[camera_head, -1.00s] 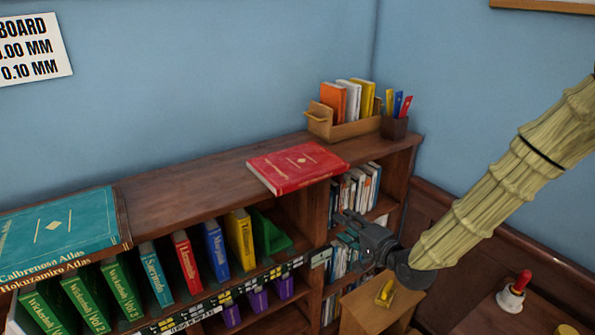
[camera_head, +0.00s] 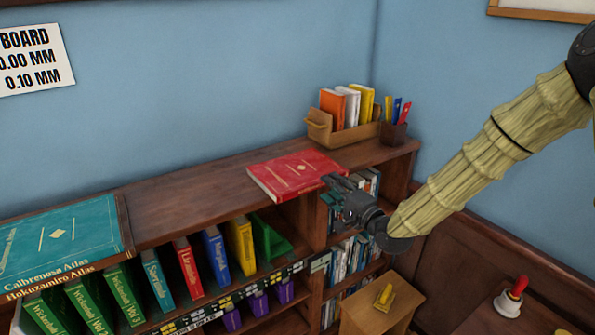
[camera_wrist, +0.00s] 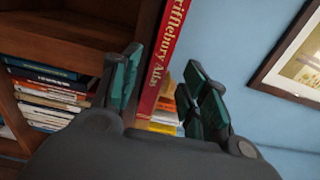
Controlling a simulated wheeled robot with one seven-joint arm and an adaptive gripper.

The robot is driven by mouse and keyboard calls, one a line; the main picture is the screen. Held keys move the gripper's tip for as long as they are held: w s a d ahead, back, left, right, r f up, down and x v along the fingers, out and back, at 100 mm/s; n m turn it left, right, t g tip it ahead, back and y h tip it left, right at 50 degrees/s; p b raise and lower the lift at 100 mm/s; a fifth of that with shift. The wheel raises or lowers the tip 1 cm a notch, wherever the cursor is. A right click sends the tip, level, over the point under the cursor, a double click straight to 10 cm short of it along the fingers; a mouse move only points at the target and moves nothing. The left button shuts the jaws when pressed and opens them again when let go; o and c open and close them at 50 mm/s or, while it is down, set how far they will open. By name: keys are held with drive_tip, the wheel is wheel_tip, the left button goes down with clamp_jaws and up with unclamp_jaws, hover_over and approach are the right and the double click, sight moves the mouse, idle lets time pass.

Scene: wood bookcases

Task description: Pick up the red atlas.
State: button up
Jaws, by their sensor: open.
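The red atlas (camera_head: 295,172) lies flat on top of the wood bookcase (camera_head: 180,197), its front edge near the shelf's front edge. In the wrist view its red spine (camera_wrist: 168,50) with pale title lettering shows between my fingers, farther off than the fingertips. My gripper (camera_head: 332,188) is just right of and in front of the atlas in the head view. Its fingers are apart and nothing is between them; in the wrist view the two green-padded fingers (camera_wrist: 160,78) stand either side of the spine's line.
A wooden caddy (camera_head: 345,133) with several books and a pen cup (camera_head: 393,132) stand behind the atlas. Teal atlases (camera_head: 60,235) lie at the left end of the top. Upright books (camera_head: 215,250) fill the shelf below. The top between the atlases is clear.

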sight(323, 183)
drive_tip(key=p+x, duration=0.2)
drive_tip(key=x, duration=0.2)
drive_tip(key=shift+s+a, duration=0.1)
drive_tip(key=shift+s, duration=0.05)
drive_tip(key=shift+w+a+f, duration=0.15)
drive_tip(key=shift+w+a, duration=0.05)
drive_tip(key=shift+w, duration=0.15)
drive_tip(key=shift+c, duration=0.4)
clamp_jaws()
